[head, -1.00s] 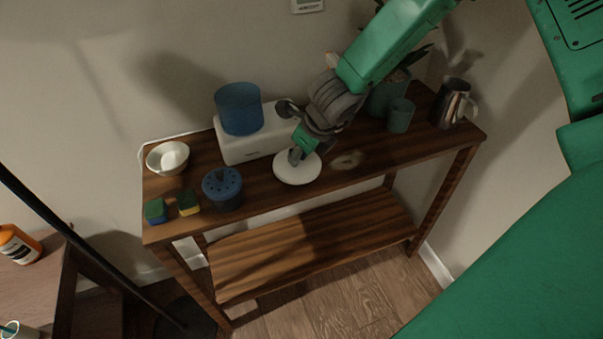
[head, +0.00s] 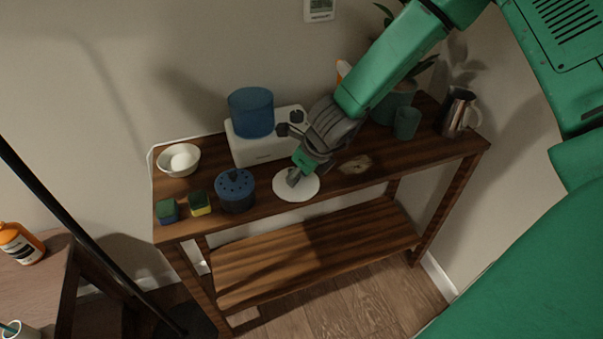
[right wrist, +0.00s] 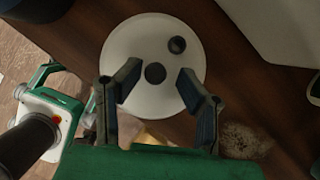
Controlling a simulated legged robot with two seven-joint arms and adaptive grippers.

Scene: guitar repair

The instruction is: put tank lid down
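The tank lid (head: 281,190) is a white round disc lying flat on the wooden shelf's top, close to its front edge. In the right wrist view the lid (right wrist: 130,45) shows a dark knob (right wrist: 155,73) at its middle and a second dark round spot nearer its rim. My right gripper (head: 297,174) is just over the lid. Its two fingers (right wrist: 158,80) stand apart on either side of the knob, with visible gaps to it. The blue tank (head: 251,112) sits on a white box (head: 262,148) behind the lid. My left gripper is in neither view.
On the shelf (head: 400,157), a dark blue round pot (head: 236,190), two sponges (head: 200,203) and a white bowl (head: 179,160) stand left of the lid. A green cup (head: 406,123) and a metal pitcher (head: 457,112) stand right.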

